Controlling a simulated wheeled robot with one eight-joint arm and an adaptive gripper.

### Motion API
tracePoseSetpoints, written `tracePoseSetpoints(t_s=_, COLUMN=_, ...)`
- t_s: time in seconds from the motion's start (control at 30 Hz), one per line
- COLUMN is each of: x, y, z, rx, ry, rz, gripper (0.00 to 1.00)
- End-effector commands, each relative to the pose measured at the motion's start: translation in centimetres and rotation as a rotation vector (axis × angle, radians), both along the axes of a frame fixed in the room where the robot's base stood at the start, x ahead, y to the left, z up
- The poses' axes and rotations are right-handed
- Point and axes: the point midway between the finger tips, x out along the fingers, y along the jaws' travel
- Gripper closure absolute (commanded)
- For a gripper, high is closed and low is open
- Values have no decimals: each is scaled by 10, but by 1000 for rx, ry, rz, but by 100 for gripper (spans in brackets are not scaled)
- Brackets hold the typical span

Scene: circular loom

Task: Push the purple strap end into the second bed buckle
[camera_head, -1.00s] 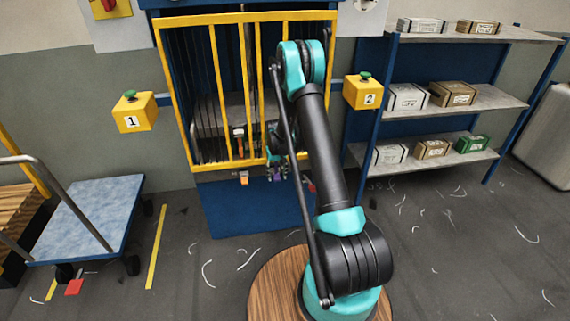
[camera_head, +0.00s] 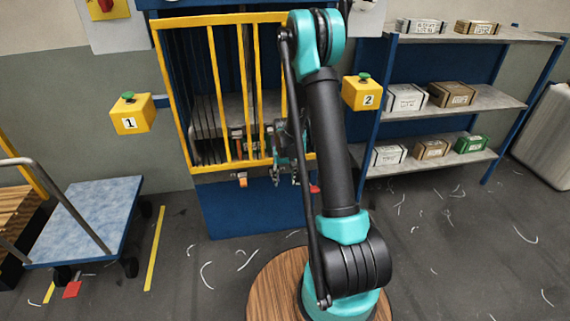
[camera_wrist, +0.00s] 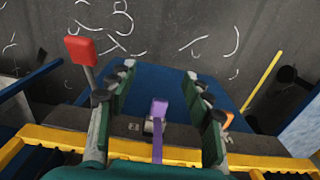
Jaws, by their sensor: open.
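The purple strap end (camera_wrist: 159,107) shows in the wrist view between my gripper's two fingers, with a gap on either side. Its purple strap (camera_wrist: 157,150) runs back over the yellow rail. Small metal parts (camera_wrist: 150,125) sit beside the strap on the dark bed bar (camera_wrist: 90,122); I cannot tell which is the second buckle, or whether the strap end is in it. My gripper (camera_wrist: 160,72) is open, its fingers reaching past the bar. In the head view my gripper (camera_head: 288,178) is at the lower right of the yellow frame, and the purple strap end cannot be made out.
An orange strap end (camera_head: 242,180) hangs to the left and also shows in the wrist view (camera_wrist: 228,121). A red paddle (camera_wrist: 82,48) stands beside my gripper. The yellow frame (camera_head: 212,90) has upright bars. Button boxes 1 (camera_head: 130,114) and 2 (camera_head: 361,93) flank it.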

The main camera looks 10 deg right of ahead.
Motion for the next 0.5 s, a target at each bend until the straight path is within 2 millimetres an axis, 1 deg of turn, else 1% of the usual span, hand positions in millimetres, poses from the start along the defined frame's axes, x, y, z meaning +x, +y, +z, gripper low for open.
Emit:
tracePoseSetpoints(t_s=0.03, x=-2, y=-3, z=9, rx=0, ry=0, rz=-1, gripper=50)
tracePoseSetpoints(t_s=0.1, x=-4, y=-7, z=21, rx=0, ry=0, rz=-1, gripper=50)
tracePoseSetpoints(t_s=0.33, x=-14, y=-20, z=59, rx=0, ry=0, rz=-1, gripper=50)
tracePoseSetpoints(t_s=0.5, x=-28, y=-9, z=83, rx=0, ry=0, rz=3, gripper=50)
